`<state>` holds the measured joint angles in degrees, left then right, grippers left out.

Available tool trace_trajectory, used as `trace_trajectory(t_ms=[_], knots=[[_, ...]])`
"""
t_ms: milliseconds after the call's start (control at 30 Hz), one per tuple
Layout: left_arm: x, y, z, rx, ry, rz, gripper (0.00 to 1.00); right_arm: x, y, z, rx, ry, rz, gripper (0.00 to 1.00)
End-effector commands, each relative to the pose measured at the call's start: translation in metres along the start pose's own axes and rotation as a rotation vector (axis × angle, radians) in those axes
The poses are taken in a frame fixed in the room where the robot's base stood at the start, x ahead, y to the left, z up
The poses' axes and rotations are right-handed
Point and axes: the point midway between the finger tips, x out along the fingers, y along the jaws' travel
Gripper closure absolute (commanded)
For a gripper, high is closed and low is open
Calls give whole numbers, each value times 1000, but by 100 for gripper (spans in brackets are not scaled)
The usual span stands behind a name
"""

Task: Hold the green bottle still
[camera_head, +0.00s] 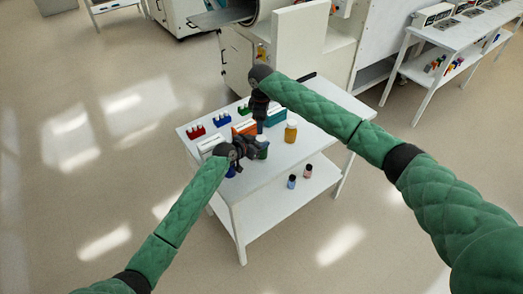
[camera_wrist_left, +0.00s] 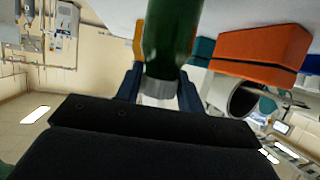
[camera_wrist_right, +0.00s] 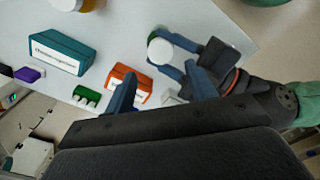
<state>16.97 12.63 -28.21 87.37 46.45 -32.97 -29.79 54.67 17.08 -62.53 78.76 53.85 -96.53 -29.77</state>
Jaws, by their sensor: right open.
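The green bottle (camera_head: 263,153) stands upright on the white table, beside the near edge. My left gripper (camera_head: 248,148) is around it from the left. In the left wrist view the green bottle (camera_wrist_left: 172,40) sits between the fingers of the left gripper (camera_wrist_left: 160,90), which look shut on it near its pale cap. The right wrist view shows its white cap (camera_wrist_right: 160,51) from above, with the left fingers on either side. My right gripper (camera_head: 261,125) points down above the table just behind the bottle. In its own view the right gripper (camera_wrist_right: 161,90) is open and empty.
An amber bottle (camera_head: 291,131) stands to the right. Teal (camera_head: 276,116) and orange (camera_head: 245,127) boxes, a red rack (camera_head: 196,132) and a green rack (camera_head: 244,109) stand behind. Small blue (camera_head: 292,181) and pink (camera_head: 308,171) bottles are on the lower shelf. The table's right side is clear.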

Motion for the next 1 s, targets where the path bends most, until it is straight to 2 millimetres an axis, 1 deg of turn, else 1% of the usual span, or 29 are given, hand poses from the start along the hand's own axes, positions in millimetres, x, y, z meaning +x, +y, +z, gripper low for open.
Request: trace_trajectory(t_ms=[200,267,367,667,1000], knots=[[0,0,0,0,0,0,100,-1,0,-1,21,1,1,44],[0,0,0,0,0,0,100,-2,0,-3,53,3,3,44],[0,0,0,0,0,0,100,-4,0,-7,149,6,10,44],[0,0,0,0,0,0,100,-14,3,-23,607,30,33,44],[0,0,0,0,0,0,100,-24,7,-33,1162,62,41,44]])
